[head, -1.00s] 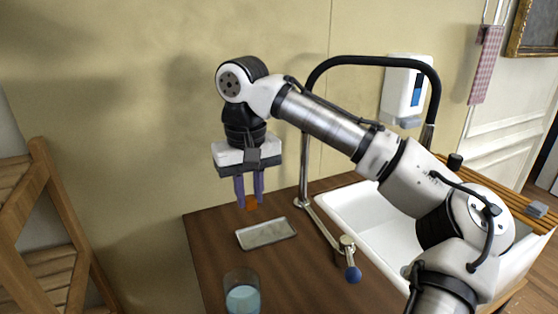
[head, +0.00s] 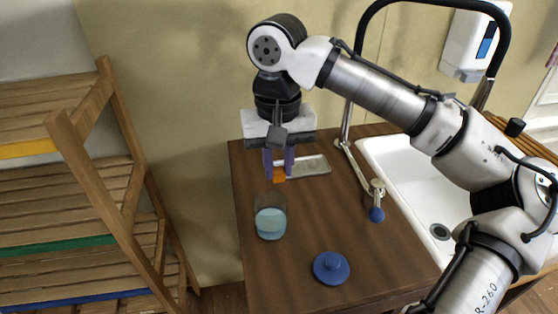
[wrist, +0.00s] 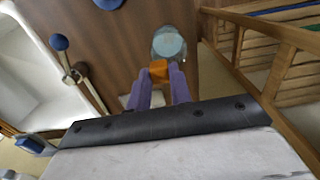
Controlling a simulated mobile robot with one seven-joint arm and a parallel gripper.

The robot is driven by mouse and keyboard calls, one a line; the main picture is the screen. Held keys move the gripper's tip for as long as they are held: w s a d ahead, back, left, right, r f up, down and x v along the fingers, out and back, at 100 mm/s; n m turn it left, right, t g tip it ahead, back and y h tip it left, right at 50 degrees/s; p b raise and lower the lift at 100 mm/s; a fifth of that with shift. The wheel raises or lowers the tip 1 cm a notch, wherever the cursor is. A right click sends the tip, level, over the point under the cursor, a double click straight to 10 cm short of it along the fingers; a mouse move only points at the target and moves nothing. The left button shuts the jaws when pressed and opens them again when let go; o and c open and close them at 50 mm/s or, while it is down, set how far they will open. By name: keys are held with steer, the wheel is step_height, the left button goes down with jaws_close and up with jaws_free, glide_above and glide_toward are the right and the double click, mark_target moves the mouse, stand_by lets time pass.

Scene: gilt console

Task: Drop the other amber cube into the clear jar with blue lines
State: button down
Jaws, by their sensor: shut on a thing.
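My gripper (head: 279,177) is shut on an amber cube (head: 279,175), held above the brown counter. The cube also shows between the fingertips in the wrist view (wrist: 158,71). The clear jar (head: 271,218) stands on the counter, a little nearer the camera than the gripper in the head view. It looks bluish in its lower part; I cannot make out separate lines or what lies inside. A blue knobbed lid (head: 331,267) lies on the counter to the jar's right.
A grey metal tray (head: 312,166) lies behind the gripper. A tap with a blue knob (head: 377,214) and a white sink (head: 405,185) are to the right. A wooden shelf rack (head: 110,190) stands left. The counter's middle is clear.

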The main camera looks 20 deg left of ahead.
mark_target(279, 170)
step_height(279, 170, down, 3)
steer(key=shift+r+b, duration=0.2)
steer(key=shift+b, duration=0.7)
steer(key=shift+r, duration=0.1)
steer(key=c, duration=1.2)
jaws_free()
step_height(279, 170, up, 14)
steer(key=shift+f, duration=0.1)
